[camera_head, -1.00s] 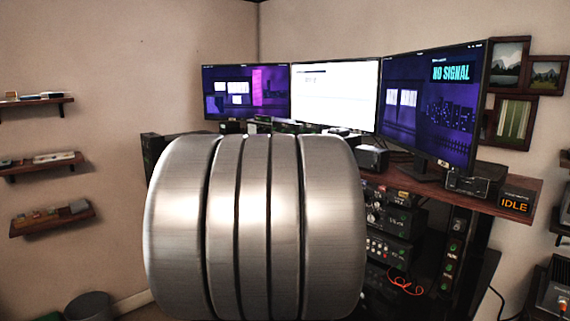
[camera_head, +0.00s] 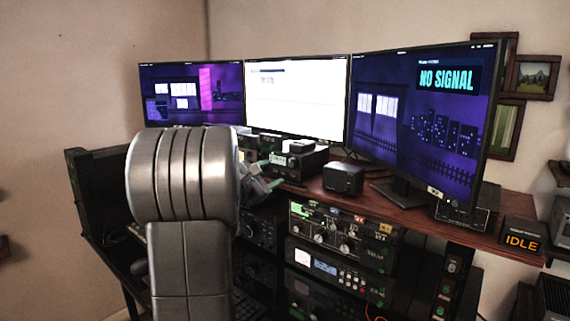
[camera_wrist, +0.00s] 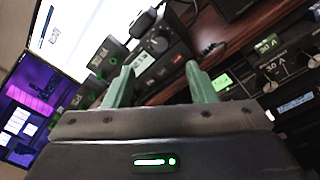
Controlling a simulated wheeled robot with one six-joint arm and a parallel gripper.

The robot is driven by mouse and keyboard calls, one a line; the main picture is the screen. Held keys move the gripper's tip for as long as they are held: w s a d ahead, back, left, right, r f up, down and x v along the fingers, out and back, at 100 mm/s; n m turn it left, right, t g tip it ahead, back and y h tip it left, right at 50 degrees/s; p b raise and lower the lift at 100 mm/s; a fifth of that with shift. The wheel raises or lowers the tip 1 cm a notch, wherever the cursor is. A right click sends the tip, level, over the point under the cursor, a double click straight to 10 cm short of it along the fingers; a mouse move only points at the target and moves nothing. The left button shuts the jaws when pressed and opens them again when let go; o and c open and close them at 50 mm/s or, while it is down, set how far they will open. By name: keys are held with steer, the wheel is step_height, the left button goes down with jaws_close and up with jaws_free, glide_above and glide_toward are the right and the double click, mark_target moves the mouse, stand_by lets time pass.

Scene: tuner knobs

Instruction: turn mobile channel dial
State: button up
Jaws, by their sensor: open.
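I cannot tell for sure which knob is the mobile channel dial. Small dark radio units (camera_head: 298,161) stand on the wooden desk below the middle screen. In the wrist view a dark unit (camera_wrist: 172,52) with a round knob (camera_wrist: 157,43) lies beyond my fingers. My gripper (camera_wrist: 160,88) is open, with two green fingers apart and nothing visible between them. In the head view its green fingers (camera_head: 262,174) show just right of my arm, close to the desk's front edge. My arm hides part of the desk there.
Three screens line the desk; the right one (camera_head: 425,120) reads NO SIGNAL. A black box (camera_head: 343,178) stands on the desk (camera_head: 440,225). Rack units with knobs (camera_head: 340,235) sit below it. An IDLE sign (camera_head: 521,241) is at the right end.

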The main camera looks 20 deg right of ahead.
mark_target(291, 164)
steer(key=p+x, duration=0.1)
steer(key=x, duration=0.8)
steer(key=shift+w+d+f+p, duration=0.1)
steer(key=shift+w+d+p, duration=0.1)
steer(key=shift+d+p, duration=0.15)
steer(key=shift+a, duration=0.1)
steer(key=shift+c, duration=0.4)
steer(key=c, duration=0.9)
steer(key=shift+n, duration=0.3)
steer(key=n+p, duration=0.1)
steer(key=n, duration=0.4)
steer(key=shift+y, duration=0.3)
steer(key=n+p, duration=0.1)
steer(key=n, duration=0.2)
steer(key=shift+r+g+p, duration=0.2)
steer(key=shift+g+p, duration=0.15)
steer(key=shift+g, duration=0.05)
steer(key=shift+f+n+p, duration=0.1)
steer(key=shift+n+p, duration=0.5)
steer(key=shift+n, duration=0.7)
